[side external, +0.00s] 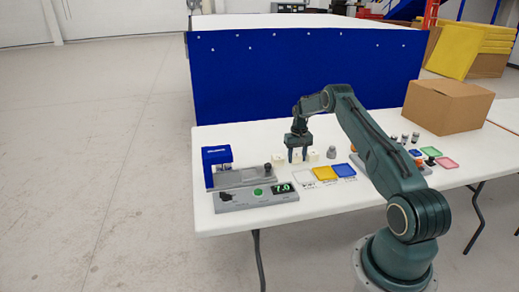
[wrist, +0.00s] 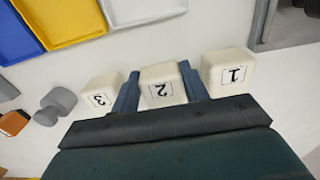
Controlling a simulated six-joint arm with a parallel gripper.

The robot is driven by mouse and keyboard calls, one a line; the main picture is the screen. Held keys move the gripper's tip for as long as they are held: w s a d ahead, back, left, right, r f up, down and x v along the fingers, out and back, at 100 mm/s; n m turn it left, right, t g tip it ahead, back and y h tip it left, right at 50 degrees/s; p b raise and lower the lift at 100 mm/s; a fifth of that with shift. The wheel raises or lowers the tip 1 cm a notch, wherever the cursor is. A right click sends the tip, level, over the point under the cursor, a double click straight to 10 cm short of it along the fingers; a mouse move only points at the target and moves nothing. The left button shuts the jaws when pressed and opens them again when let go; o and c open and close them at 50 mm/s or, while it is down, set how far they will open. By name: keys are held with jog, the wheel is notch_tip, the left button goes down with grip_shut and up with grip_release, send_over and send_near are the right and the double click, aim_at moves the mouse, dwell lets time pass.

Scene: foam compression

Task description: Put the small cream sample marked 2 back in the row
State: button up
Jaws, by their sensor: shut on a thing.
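The cream sample marked 2 (wrist: 160,84) is a small cube between the two fingers of my gripper (wrist: 160,88) in the wrist view. My gripper is shut on it. The cream sample marked 1 (wrist: 228,70) stands to its right and the cream sample marked 3 (wrist: 101,94) to its left, so the three form a row. In the side external view my gripper (side external: 298,155) points down at the row on the white table, with a cream cube (side external: 279,160) to its left and another (side external: 313,156) to its right. I cannot tell whether sample 2 touches the table.
A compression device (side external: 240,182) with a blue head and a display reading 7.0 stands left of the row. White, yellow (side external: 325,173) and blue (side external: 343,170) trays lie in front. A grey weight (side external: 331,152) stands right of the row. A cardboard box (side external: 445,105) sits farther right.

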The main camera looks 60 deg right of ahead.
aim_at(297, 156)
jog(key=shift+f, duration=0.2)
jog(key=o, duration=1)
jog(key=shift+c, duration=0.2)
jog(key=shift+r, duration=0.15)
notch_tip(297, 156, up, 12)
dwell(0.5)
